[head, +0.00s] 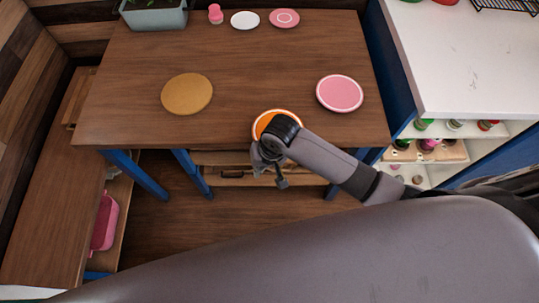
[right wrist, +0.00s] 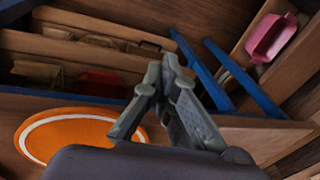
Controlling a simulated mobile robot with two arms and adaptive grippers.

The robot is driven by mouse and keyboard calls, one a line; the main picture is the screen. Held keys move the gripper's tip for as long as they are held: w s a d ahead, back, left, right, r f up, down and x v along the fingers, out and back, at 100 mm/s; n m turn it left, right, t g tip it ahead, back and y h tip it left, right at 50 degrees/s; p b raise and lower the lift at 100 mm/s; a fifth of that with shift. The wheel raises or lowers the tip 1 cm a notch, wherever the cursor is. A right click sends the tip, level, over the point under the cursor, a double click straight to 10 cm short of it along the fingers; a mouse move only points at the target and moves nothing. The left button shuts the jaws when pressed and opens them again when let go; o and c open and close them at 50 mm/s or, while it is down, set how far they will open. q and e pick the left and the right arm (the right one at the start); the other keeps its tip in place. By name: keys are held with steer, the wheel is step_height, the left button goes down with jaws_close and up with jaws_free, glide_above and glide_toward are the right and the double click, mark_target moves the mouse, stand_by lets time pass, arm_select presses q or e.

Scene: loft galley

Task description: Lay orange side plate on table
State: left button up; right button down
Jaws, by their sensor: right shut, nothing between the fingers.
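The orange side plate (head: 263,122) with a pale ring lies on the wooden table (head: 230,55) near its front edge. My right wrist covers part of it in the head view. It also shows at the lower left of the right wrist view (right wrist: 60,138), partly hidden by the gripper body. My right gripper (head: 281,183) is shut and empty, with its fingers past the table's front edge, apart from the plate. Its closed fingers also show in the right wrist view (right wrist: 163,65). My left gripper is not in view.
A tan round plate or mat (head: 187,93) and a pink plate (head: 340,93) lie on the table. A white plate (head: 245,20), another pink plate (head: 284,18), a pink item (head: 215,14) and a planter (head: 153,17) stand at the back. A white counter (head: 460,60) is at right.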

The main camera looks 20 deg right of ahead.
step_height(320, 180, up, 11)
steer(key=s+d+m+g+h+p, duration=0.1)
steer(key=s+d+h+p, duration=0.1)
steer(key=s+p, duration=0.1)
steer(key=w+d+f+p, duration=0.1)
steer(key=w+f, duration=0.3)
steer(key=f, duration=0.5)
steer(key=shift+d+f, duration=0.2)
steer(key=shift+f, duration=0.15)
